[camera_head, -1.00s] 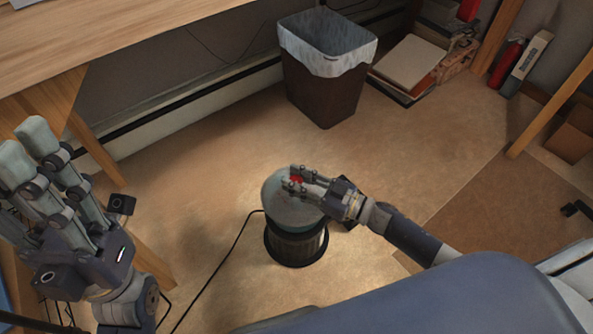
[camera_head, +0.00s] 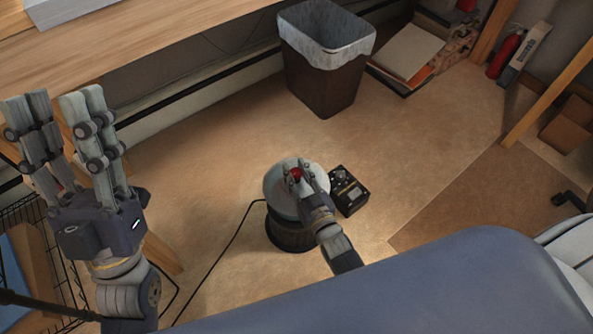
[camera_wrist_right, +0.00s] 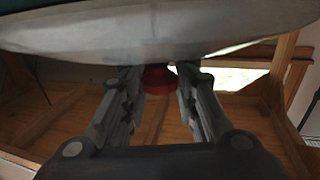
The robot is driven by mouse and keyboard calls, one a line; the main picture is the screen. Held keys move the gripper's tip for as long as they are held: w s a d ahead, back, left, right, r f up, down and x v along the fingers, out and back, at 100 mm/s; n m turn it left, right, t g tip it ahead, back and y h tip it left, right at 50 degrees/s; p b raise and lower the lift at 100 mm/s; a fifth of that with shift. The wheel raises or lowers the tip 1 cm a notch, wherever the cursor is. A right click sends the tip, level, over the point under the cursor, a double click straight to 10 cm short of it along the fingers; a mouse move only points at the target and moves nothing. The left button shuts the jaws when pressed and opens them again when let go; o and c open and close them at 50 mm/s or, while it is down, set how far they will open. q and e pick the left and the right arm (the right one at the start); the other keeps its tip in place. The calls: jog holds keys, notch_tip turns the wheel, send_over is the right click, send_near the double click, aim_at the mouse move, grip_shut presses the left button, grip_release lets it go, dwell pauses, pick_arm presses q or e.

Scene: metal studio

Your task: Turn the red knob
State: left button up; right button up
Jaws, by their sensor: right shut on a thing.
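The red knob (camera_head: 296,174) is on top of a round, pale-topped device (camera_head: 283,182) with a dark ribbed base, standing on the floor. My right gripper (camera_head: 301,172) reaches it from the front right and is shut on the knob, one finger on each side. In the right wrist view the red knob (camera_wrist_right: 158,79) shows between the two fingers of my right gripper (camera_wrist_right: 160,85), beside the pale disc (camera_wrist_right: 150,30). My left gripper (camera_head: 62,105) is raised at the left, fingers spread apart and empty, away from the knob.
A small black box with dials (camera_head: 348,191) lies right of the device. A black cable (camera_head: 232,240) runs from it across the floor. A lined bin (camera_head: 325,75) stands behind. A wooden desk (camera_head: 120,40) and a wire basket (camera_head: 50,265) are at the left.

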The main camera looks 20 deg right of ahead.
jog(key=shift+h, duration=0.3)
jog(key=o, duration=1.1)
jog(key=shift+w+a, duration=0.1)
jog(key=shift+s+d, duration=0.15)
jog(key=shift+s, duration=1.85)
jog(key=shift+s+d, duration=0.2)
jog(key=shift+s, duration=1.8)
jog(key=shift+s+d, duration=0.15)
jog(key=shift+s, duration=1.85)
jog(key=shift+r, duration=0.1)
